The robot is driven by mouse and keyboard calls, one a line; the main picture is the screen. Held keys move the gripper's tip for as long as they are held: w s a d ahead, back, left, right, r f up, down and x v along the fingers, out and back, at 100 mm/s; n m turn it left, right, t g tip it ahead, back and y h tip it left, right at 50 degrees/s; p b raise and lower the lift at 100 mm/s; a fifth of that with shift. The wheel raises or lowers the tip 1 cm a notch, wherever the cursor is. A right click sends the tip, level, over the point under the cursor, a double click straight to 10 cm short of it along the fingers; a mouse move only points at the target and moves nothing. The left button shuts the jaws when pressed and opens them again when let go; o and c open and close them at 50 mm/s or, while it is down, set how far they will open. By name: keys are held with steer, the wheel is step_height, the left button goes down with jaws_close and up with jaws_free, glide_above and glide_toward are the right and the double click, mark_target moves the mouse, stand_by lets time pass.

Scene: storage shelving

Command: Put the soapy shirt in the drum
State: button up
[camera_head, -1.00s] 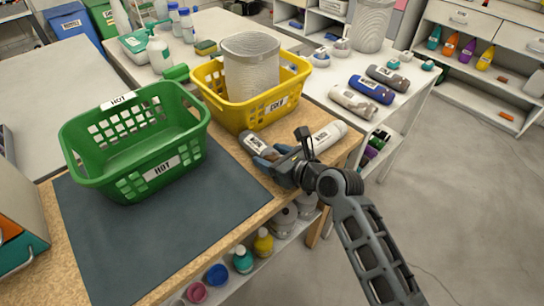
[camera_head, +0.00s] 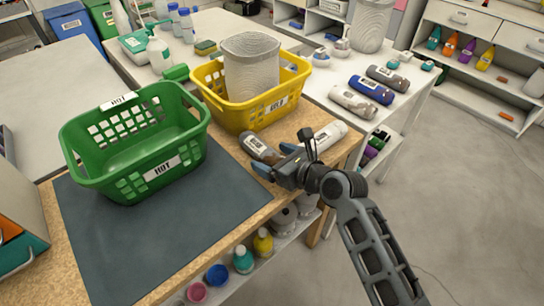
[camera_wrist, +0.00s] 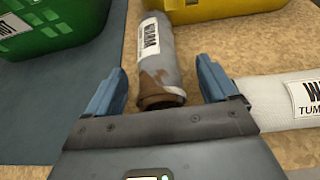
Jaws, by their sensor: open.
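A grey rolled cloth (camera_head: 258,148) with brown stains lies on the wooden tabletop in front of the yellow basket; in the wrist view its label (camera_wrist: 149,38) seems to read WARM. My gripper (camera_head: 276,160) is open at its near end. In the wrist view the blue fingertips (camera_wrist: 160,82) stand on either side of that end, apart from it. A white roll (camera_head: 327,137) lies to the right, its label partly cut off. No roll is plainly soapy. A pale ribbed cylinder (camera_head: 250,70), perhaps the drum, stands in the yellow basket (camera_head: 262,113), labelled COLD.
A green basket (camera_head: 150,170) labelled HOT stands at left on a dark mat (camera_head: 160,235). Several rolls, including a blue one (camera_head: 371,89), lie on the white table behind. Bottles and jars stand on a shelf below the front edge. The mat's front is clear.

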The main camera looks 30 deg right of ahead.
steer(key=s+d+r+n+h, duration=0.1)
steer(key=s+n+h, duration=0.1)
steer(key=s+n, duration=0.9)
steer(key=s+d+r+n+h, duration=0.15)
steer(key=s+n, duration=0.25)
steer(key=s, duration=1.4)
steer(key=s+a+r+n+t, duration=0.1)
steer(key=s+a+r+n, duration=0.1)
steer(key=s+r+n, duration=0.7)
steer(key=s+n, duration=0.4)
steer(key=n, duration=0.4)
steer(key=shift+s+r+n+t, duration=0.25)
steer(key=shift+s+n+t, duration=0.05)
steer(key=shift+n+t, duration=0.1)
